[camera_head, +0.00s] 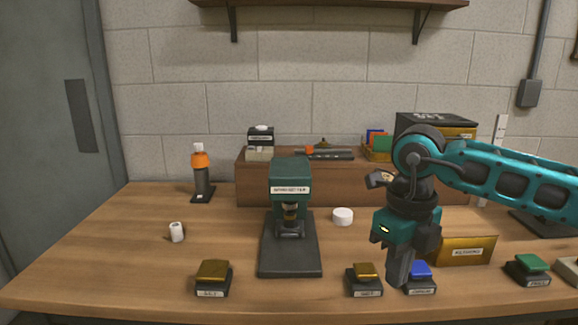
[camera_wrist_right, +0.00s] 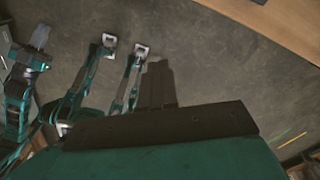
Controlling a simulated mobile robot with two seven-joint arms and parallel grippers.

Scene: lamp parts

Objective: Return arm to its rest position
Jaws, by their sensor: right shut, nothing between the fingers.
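My right arm (camera_head: 512,182) comes in from the right in the head view and bends down at its wrist. My right gripper (camera_head: 398,272) points straight down, shut and empty, and overlaps the left side of the blue-topped block (camera_head: 421,271) in the picture. In the right wrist view its fingers (camera_wrist_right: 157,84) are together over a grey floor, with nothing between them. What looks like my left gripper (camera_wrist_right: 40,37) shows small at the left of that view; its jaw state is unclear. My left arm is not in the head view.
On the wooden table (camera_head: 130,255) stand a green press-like machine (camera_head: 290,180), an orange-topped bottle (camera_head: 200,170), a white roll (camera_head: 177,232), a white disc (camera_head: 343,216) and a yellow bin (camera_head: 467,251). Labelled blocks line the front edge. The table's left part is mostly clear.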

